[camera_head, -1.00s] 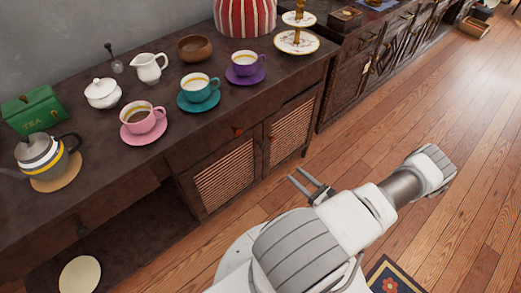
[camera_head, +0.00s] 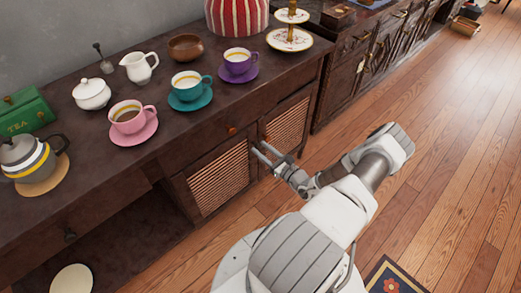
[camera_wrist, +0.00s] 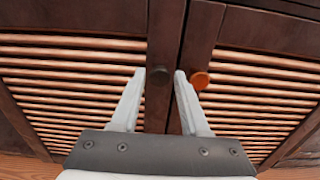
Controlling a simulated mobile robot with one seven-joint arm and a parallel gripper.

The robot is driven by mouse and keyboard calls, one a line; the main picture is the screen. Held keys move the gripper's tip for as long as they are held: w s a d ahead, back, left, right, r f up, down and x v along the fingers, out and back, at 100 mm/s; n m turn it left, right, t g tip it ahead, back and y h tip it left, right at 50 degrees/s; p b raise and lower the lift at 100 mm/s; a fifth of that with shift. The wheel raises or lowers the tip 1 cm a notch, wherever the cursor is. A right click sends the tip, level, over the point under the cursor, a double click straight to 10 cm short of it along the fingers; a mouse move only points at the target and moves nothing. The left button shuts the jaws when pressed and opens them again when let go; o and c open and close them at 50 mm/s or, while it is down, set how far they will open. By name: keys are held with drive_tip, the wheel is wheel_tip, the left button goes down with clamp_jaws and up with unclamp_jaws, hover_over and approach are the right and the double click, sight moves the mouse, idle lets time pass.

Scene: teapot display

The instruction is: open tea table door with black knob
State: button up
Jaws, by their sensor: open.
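The tea table (camera_head: 100,165) is dark wood with two slatted doors. The left door (camera_head: 218,182) carries the black knob (camera_wrist: 159,76) at its inner edge; the right door (camera_wrist: 262,85) carries an orange knob (camera_wrist: 200,80). Both doors look shut. My gripper (camera_head: 257,147) is open, its fingers pointing at the doors near the seam. In the wrist view the black knob shows between the two fingertips (camera_wrist: 160,73), and the orange knob lies just outside the right finger. I cannot tell if the fingers touch the knob. In the head view the black knob is not clearly seen.
The tabletop holds a pink cup (camera_head: 131,117), a teal cup (camera_head: 189,88), a purple cup (camera_head: 238,64), a kettle (camera_head: 30,160) and a tiered stand (camera_head: 290,36). Another dark cabinet (camera_head: 350,70) stands to the right. The wooden floor (camera_head: 455,150) at right is clear.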

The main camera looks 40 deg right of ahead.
drive_tip(key=shift+w, duration=0.6)
clamp_jaws()
drive_tip(key=shift+a, duration=0.1)
idle(1.0)
